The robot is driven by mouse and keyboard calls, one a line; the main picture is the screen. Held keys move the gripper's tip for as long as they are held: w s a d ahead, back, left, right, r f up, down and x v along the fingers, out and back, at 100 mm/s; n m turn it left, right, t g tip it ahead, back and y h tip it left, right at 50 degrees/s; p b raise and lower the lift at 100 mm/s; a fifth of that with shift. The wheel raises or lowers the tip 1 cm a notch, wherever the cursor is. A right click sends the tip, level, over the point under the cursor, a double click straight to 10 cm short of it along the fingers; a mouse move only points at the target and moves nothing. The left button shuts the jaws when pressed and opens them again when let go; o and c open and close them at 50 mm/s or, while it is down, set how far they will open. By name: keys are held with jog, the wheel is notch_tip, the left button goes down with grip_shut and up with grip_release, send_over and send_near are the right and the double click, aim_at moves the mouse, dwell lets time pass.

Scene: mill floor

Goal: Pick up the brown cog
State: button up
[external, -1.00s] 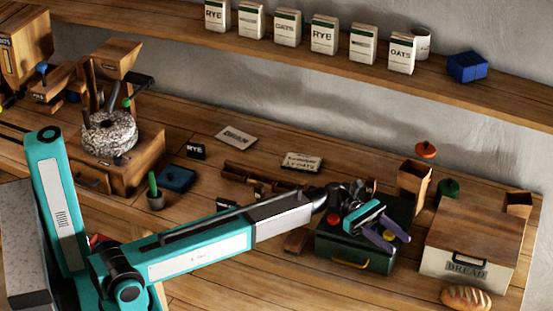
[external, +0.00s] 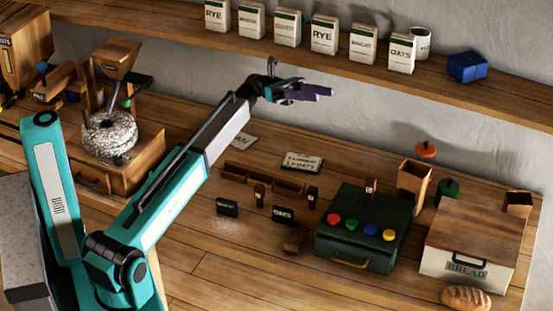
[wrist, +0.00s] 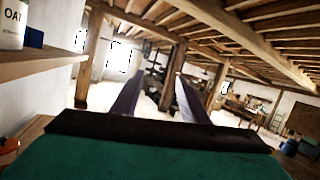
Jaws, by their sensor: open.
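I cannot make out a brown cog in either current view. A small brown wooden piece (external: 295,240) lies on the bench left of the green box, but its shape is too small to tell. My gripper (external: 326,91) is raised high above the bench, in front of the wall below the shelf. Its two purple fingers point right and are apart, with nothing seen between them. In the wrist view my gripper (wrist: 154,84) shows both fingers spread toward the open room. My arm covers part of the bench left of centre.
The green box (external: 340,256) with coloured buttons stands right of centre, beside the bread bin (external: 478,232) and a loaf (external: 466,298). A wooden rack (external: 265,178) and dark label cards lie mid-bench. The stone mill (external: 108,135) stands left. The shelf (external: 450,88) overhangs behind.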

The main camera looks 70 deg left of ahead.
aim_at(256, 186)
jog(key=s+a+f+t+y+b, duration=0.15)
jog(key=s+a+f+b, duration=0.25)
jog(key=s+a+f, duration=0.5)
jog(key=s+a+f+y+b, duration=0.1)
jog(key=s+f+b, duration=0.1)
jog(key=f, duration=0.8)
jog(key=s+a+f+y+b, duration=0.1)
jog(key=s+a+f+b, duration=0.1)
jog(key=f, duration=0.8)
jog(key=s+a+f+y+b, duration=0.1)
jog(key=s+a+f+b, duration=0.1)
jog(key=f, duration=0.8)
jog(key=shift+s+f+n+b, duration=0.25)
jog(key=shift+s+b, duration=0.6)
jog(key=shift+b, duration=0.45)
jog(key=shift+r, duration=0.1)
jog(key=shift+w+d, duration=0.1)
jog(key=shift+p+x, duration=0.35)
jog(key=shift+x, duration=2.05)
grip_shut()
jog(key=shift+r, duration=0.1)
